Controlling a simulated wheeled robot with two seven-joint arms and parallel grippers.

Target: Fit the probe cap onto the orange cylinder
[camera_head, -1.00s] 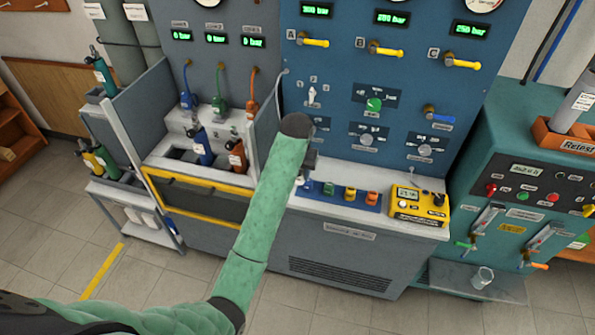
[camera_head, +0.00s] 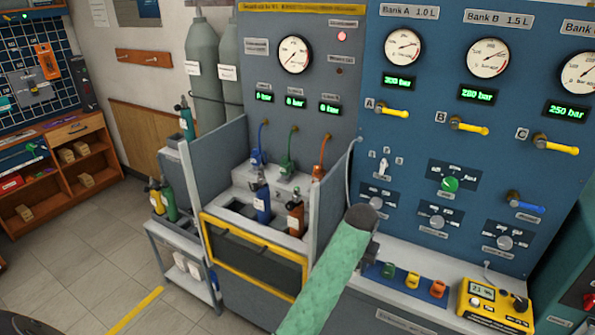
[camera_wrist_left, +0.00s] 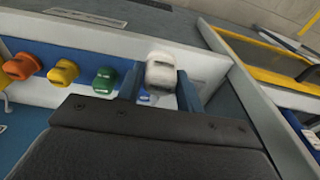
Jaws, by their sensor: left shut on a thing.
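The orange cylinder (camera_head: 296,214) stands upright in the right part of the filling bay in the head view, beside the blue cylinder (camera_head: 262,203). My left gripper (camera_wrist_left: 160,84) is shut on a pale grey-white cap (camera_wrist_left: 160,70) in the wrist view, at the end of the cap row. In the head view my left arm (camera_head: 325,285) reaches up from the bottom, and its dark wrist hides the fingers and held cap. Green (camera_head: 387,270), yellow (camera_head: 412,280) and orange (camera_head: 438,289) caps sit on the shelf to its right. My right gripper is not in view.
A grey divider (camera_head: 332,195) stands between the bay and the cap shelf. A yellow-framed guard (camera_head: 255,262) fronts the bay. Blue, green and orange hoses (camera_head: 318,150) hang above it. A yellow meter (camera_head: 495,305) stands at the right.

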